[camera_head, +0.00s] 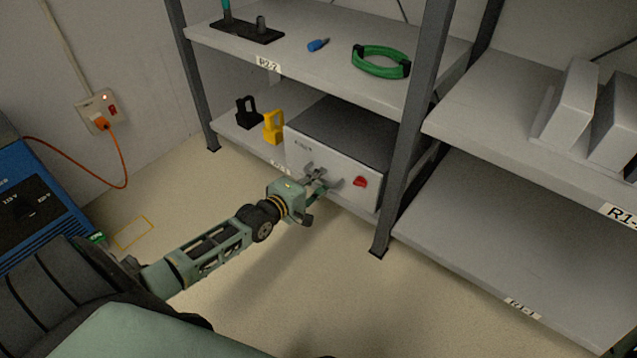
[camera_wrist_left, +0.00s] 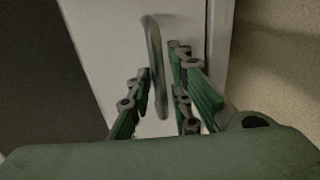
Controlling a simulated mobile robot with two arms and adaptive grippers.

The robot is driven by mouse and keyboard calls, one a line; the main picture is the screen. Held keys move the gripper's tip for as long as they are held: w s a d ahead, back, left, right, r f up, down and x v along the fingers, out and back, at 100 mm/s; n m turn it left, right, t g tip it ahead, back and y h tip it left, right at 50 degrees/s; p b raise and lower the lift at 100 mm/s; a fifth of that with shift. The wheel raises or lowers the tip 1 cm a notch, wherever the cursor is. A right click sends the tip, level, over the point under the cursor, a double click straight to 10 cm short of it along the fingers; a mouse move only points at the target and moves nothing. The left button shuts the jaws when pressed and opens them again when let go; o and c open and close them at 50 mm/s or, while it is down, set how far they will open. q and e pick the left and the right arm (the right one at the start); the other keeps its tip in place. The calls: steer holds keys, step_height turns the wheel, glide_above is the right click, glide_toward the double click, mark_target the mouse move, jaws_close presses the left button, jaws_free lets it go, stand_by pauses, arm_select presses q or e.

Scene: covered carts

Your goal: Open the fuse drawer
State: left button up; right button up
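The fuse drawer looks to be the pale-fronted box (camera_head: 310,160) with a dark top on the lower shelf; its front looks closed. My left gripper (camera_head: 322,178) is at the middle of that front. In the left wrist view, a grey bar handle (camera_wrist_left: 153,60) stands out from the pale front panel (camera_wrist_left: 110,50). The left gripper's green fingers (camera_wrist_left: 160,95) are apart, one on each side of the handle, with gaps showing. The gripper hides part of the handle in the head view. My right gripper is not in view.
A red knob (camera_head: 360,182) is on the front, right of the handle. Black (camera_head: 246,112) and yellow (camera_head: 273,127) padlock-shaped items stand left of the box. A dark shelf post (camera_head: 405,150) rises close on the right. The floor (camera_head: 300,270) before the shelf is clear.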

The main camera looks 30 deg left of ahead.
arm_select(q)
steer(key=shift+w, duration=0.25)
jaws_close()
stand_by(0.3)
